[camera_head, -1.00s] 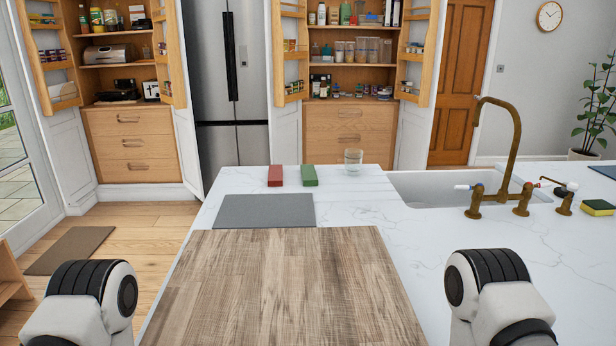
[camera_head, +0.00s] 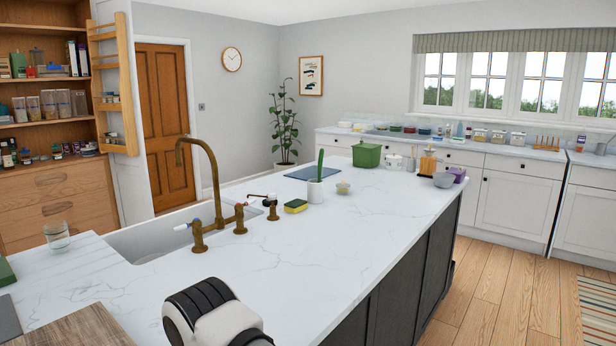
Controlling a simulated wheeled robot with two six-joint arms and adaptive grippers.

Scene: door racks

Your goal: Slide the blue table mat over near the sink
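A flat blue-grey mat (camera_head: 311,172) lies on the white island counter, beyond the sink and towards its far end. The sink (camera_head: 160,232) is set into the counter at the left, with a brass tap (camera_head: 217,190) on its near side. Clear counter and a yellow-green sponge (camera_head: 296,206) lie between the tap and the mat. Only a link of my arm shows at the bottom; neither gripper is in view.
A glass (camera_head: 57,235) stands left of the sink. A grey mat (camera_head: 8,320) and wooden board (camera_head: 75,328) are at lower left.

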